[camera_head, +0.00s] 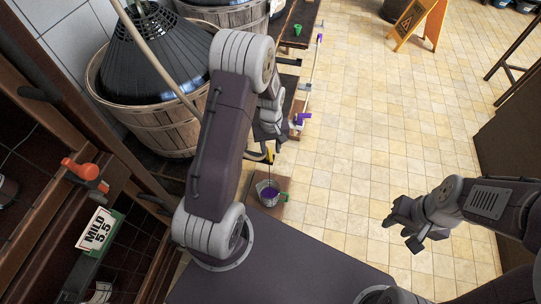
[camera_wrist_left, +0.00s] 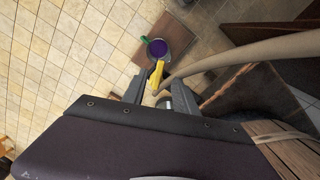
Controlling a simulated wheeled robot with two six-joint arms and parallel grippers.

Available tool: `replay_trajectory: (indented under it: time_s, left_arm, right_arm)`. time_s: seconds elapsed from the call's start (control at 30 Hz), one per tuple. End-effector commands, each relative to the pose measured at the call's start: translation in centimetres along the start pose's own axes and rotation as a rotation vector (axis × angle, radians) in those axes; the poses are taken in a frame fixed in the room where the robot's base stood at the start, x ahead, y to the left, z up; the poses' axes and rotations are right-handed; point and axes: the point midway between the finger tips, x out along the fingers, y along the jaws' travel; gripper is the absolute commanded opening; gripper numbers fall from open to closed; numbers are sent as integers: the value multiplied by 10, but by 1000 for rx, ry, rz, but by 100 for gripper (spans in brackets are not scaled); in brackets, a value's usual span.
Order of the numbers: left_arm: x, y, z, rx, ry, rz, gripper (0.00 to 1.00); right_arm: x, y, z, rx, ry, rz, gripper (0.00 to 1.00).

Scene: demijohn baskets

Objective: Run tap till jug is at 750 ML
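The jug (camera_head: 267,189) is clear with a green handle and stands on a brown board (camera_head: 270,209) low beside the bench. It holds purple liquid, also seen from above in the left wrist view (camera_wrist_left: 158,48). Its scale is too small to read. A yellow tap (camera_head: 270,155) is just above the jug; its yellow part shows between my left fingers in the left wrist view (camera_wrist_left: 157,77). My left gripper (camera_wrist_left: 152,86) is at the tap, its fingers apart; whether they press on it is unclear. My right gripper (camera_head: 396,226) is open and empty over the floor.
A yellow floor sign (camera_head: 418,22) stands far back. The tiled floor at right is clear.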

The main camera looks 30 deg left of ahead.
Motion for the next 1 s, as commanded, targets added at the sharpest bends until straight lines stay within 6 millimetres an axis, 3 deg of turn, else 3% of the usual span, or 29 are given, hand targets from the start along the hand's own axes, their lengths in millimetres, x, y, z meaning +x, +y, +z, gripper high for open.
replay_trajectory:
  time_s: [0.03, 0.2, 0.53, 0.57, 0.67, 0.7, 0.87, 1.0]
  left_arm:
    - [15, 0, 1, 0, -3, -2, 35]
    - [39, 0, 0, 1, -1, 0, 35]
    - [44, 0, 0, 1, 1, 0, 35]
    - [44, 0, 0, 1, 1, 0, 32]
    - [44, 0, 0, 1, 1, 0, 4]
    - [44, 0, 0, 1, 1, 0, 0]
    - [43, 0, 0, 9, 0, 0, 0]
    - [37, -6, 0, 146, -2, -1, 0]
  right_arm:
    - [8, 0, 1, 0, 0, 0, 36]
    - [15, 0, 2, 0, 0, 0, 36]
    - [16, 0, 2, 0, 0, 0, 36]
    - [16, 0, 2, 0, 0, 0, 36]
    - [16, 0, 2, 0, 0, 0, 36]
    - [16, 0, 2, 0, 0, 0, 36]
    - [14, 0, 1, 0, 0, 0, 36]
    - [-7, 0, -1, 0, 0, 0, 36]
